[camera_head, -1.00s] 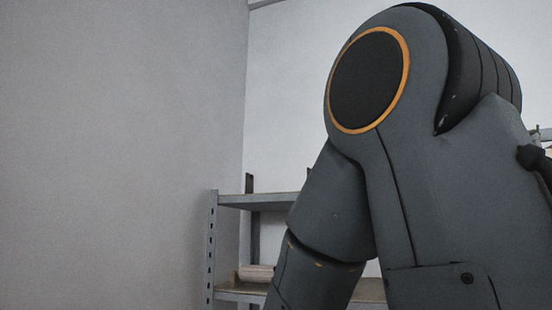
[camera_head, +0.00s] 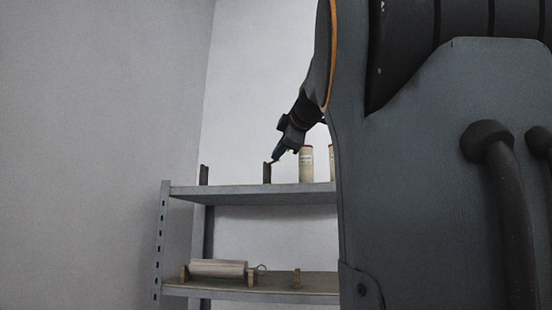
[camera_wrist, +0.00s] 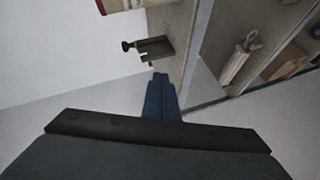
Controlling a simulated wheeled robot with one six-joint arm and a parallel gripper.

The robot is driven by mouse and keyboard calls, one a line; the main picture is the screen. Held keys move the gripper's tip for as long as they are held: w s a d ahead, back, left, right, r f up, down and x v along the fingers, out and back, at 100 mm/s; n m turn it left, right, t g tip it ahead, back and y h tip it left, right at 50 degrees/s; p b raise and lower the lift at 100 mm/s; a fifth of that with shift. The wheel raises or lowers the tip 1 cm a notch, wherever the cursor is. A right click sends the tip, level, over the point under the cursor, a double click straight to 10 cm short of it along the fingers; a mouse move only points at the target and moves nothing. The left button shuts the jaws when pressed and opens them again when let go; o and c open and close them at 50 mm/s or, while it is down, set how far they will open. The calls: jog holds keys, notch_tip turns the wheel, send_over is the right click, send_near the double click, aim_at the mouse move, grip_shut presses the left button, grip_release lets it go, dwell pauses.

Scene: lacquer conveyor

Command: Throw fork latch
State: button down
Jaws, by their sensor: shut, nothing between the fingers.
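A dark upright fork-like bracket (camera_head: 267,172) stands on the upper shelf; I take it for the fork latch. In the wrist view a dark bracket with a small knob (camera_wrist: 155,48) sits at the shelf's edge, just beyond my fingertips. My gripper (camera_head: 274,158) is at the top of the bracket in the head view; I cannot tell whether it touches. In the wrist view my blue fingers (camera_wrist: 160,78) are together and empty, with a visible gap to the bracket. A second dark upright (camera_head: 203,174) stands farther left on the same shelf.
Cream cylinders (camera_head: 306,164) stand close right of the bracket on the grey upper shelf (camera_head: 235,194). A pale roller (camera_head: 218,268) rests in wooden supports on the lower shelf (camera_head: 320,285). A wall (camera_head: 90,150) is at left. My arm hides the right side.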

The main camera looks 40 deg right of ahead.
jog(key=s+r+n+t+h, duration=0.1)
jog(key=s+r+n, duration=0.15)
jog(key=r, duration=0.45)
jog(key=w+d+f+p, duration=0.2)
jog(key=w+d+p, duration=0.5)
jog(key=w, duration=0.3)
jog(key=shift+f+m, duration=0.25)
jog(key=shift+m, duration=0.1)
